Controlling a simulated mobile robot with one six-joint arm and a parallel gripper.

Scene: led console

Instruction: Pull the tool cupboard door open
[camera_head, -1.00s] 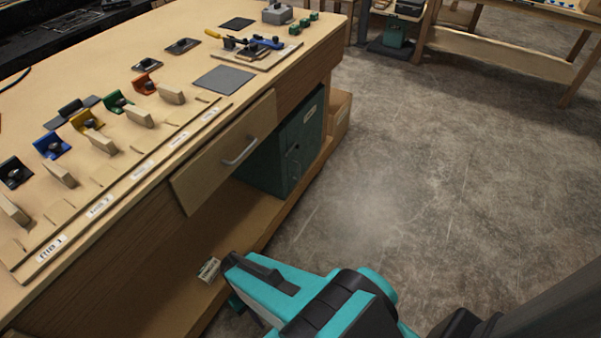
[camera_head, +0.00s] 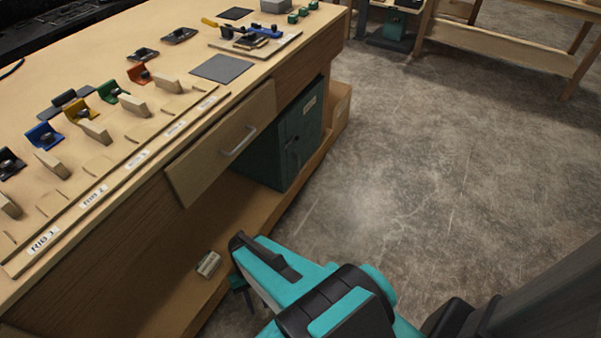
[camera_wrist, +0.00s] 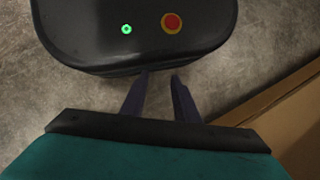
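The tool cupboard (camera_head: 297,143) is a dark green metal box on the lower shelf of the workbench, under its right part in the head view. Its door side faces right, toward the open floor, with a small white label near the top. The door looks shut; its handle is too small and dark to make out clearly. My teal and black arm is in front of the shelf, below the cupboard in the picture. In the wrist view my gripper (camera_wrist: 160,78) has its two dark fingers apart with nothing between them. The cupboard is not recognisable in that view.
The workbench (camera_head: 110,215) fills the left, with a drawer front (camera_head: 215,150) beside the cupboard. A small silver object (camera_head: 208,264) lies on the lower shelf. The concrete floor (camera_head: 430,150) to the right is clear.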

